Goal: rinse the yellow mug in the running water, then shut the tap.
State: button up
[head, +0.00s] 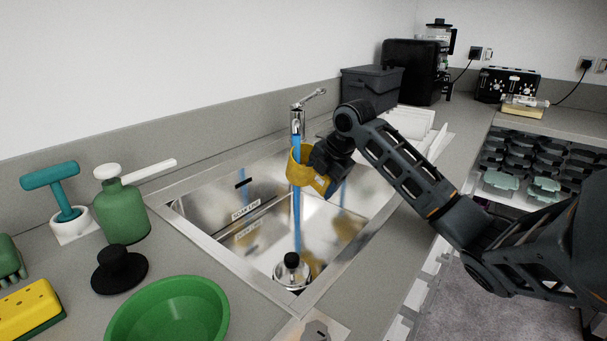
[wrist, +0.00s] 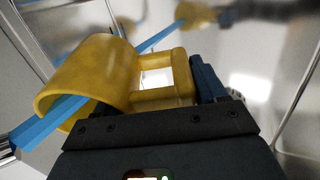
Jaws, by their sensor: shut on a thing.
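The yellow mug (head: 298,166) is held over the sink, below the spout of the chrome tap (head: 297,120). A blue stream of water (head: 297,225) runs from the tap down to the drain and meets the mug; whether it passes inside or along the wall is unclear. The tap's lever (head: 315,94) sticks up to the right. My gripper (head: 326,176) is shut on the mug's handle from the right. In the wrist view the mug (wrist: 95,70) shows its curved wall and handle, with the stream (wrist: 50,122) crossing its rim. The gripper (wrist: 180,85) partly hides the handle.
The steel sink (head: 205,248) has a drain plug (head: 291,262) at its bottom. A green bowl (head: 170,312), a black knob-topped item (head: 120,268), a green bottle (head: 122,210) and a teal-handled brush (head: 62,200) stand left. A white rack (head: 408,123) lies behind my arm.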

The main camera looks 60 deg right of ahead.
jog(key=shift+s+d, duration=0.1)
jog(key=shift+d, duration=0.05)
jog(key=shift+s+d, duration=0.25)
jog(key=shift+s, duration=0.1)
jog(key=s+a+b, duration=0.1)
jog(key=s+a, duration=0.4)
jog(key=s, duration=0.1)
jog(key=shift+b, duration=0.35)
dwell(0.5)
jog(key=shift+a, duration=0.1)
dwell(0.9)
jog(key=s+a+r, duration=0.3)
jog(key=r, duration=0.1)
jog(key=shift+s+a+p, duration=0.15)
jog(key=shift+s+p, duration=0.2)
dwell(1.0)
